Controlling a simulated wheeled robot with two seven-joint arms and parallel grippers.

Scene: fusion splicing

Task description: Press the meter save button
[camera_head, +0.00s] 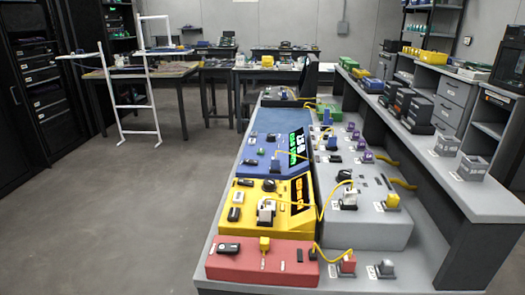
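No gripper of mine shows in this view. On the long grey bench stand several coloured devices in a row. A blue device (246,163) has a lit green display (297,146) with digits, and small dark and pale parts on its top. A yellow device (240,238) in front of it has a dark display (301,192) with orange marks, a white clamp-like part (266,211) and small buttons. Which device is the meter, and which button is save, I cannot tell at this size.
A red device (275,266) lies at the bench's near end. A grey panel (368,230) with yellow cables runs along the right, below a raised shelf (450,192) with boxes. A white ladder-like frame (133,117) stands at left. The floor (120,220) left of the bench is clear.

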